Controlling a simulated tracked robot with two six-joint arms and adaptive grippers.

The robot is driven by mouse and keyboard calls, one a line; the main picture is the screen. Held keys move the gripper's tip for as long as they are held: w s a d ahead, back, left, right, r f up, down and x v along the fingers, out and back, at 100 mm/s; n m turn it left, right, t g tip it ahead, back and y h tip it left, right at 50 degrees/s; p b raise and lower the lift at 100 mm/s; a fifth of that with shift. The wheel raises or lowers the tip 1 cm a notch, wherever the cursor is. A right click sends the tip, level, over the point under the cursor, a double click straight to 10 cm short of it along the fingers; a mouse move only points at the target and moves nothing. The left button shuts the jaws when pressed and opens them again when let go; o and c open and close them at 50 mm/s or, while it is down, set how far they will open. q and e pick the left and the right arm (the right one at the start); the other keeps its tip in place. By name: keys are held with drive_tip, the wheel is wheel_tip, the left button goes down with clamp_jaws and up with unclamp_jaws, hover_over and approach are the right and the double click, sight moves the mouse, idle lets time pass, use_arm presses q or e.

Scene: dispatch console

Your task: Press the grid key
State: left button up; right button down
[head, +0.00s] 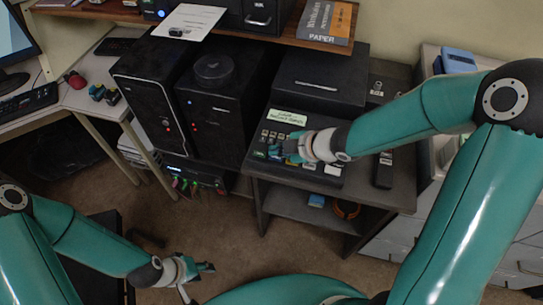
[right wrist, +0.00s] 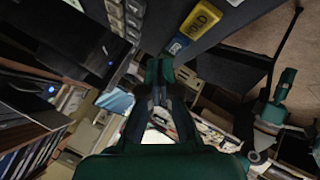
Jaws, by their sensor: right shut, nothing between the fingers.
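The console key panel (head: 328,172) lies on a dark desk, with small grey keys and a few larger coloured keys. My right gripper (head: 279,149) is over its left part, fingers shut and empty, hiding some keys. In the right wrist view, the shut fingertips (right wrist: 158,70) are near a yellow key marked HOLD (right wrist: 201,20) and a blue key (right wrist: 176,45). Small grey keys (right wrist: 125,18) are to the left. I cannot read which key is the grid key, nor tell whether the fingertips touch a key. My left gripper (head: 198,279) is open and empty, low over the floor.
Two black towers (head: 215,105) stand left of the desk. A dark handset-like object (head: 382,170) lies right of the panel. The floor in front is mostly clear.

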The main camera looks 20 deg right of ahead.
sight(277, 159)
drive_tip(key=shift+r+p, duration=2.3)
drive_tip(key=shift+r, duration=0.25)
